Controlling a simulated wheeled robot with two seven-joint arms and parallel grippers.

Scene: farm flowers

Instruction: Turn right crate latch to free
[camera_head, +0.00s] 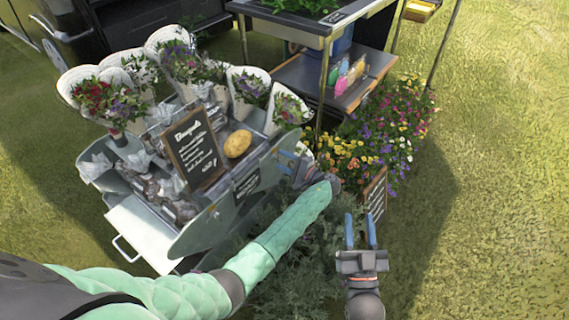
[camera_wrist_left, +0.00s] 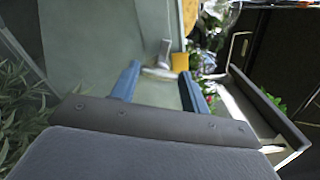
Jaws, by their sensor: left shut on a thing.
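My left gripper (camera_head: 293,163) reaches the right side of the grey metal flower cart (camera_head: 203,232). In the left wrist view my left gripper (camera_wrist_left: 160,88) has its blue fingers on either side of a small pale metal latch (camera_wrist_left: 158,72) on a grey-green panel (camera_wrist_left: 90,45), and is shut on it. The latch is too small or hidden to make out in the head view. My right gripper (camera_head: 360,232) is open and empty, over the plants to the right of the cart.
Colourful flowers (camera_head: 385,135) and a second small sign (camera_head: 375,195) are close to my grippers. Open grass lies at the right.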

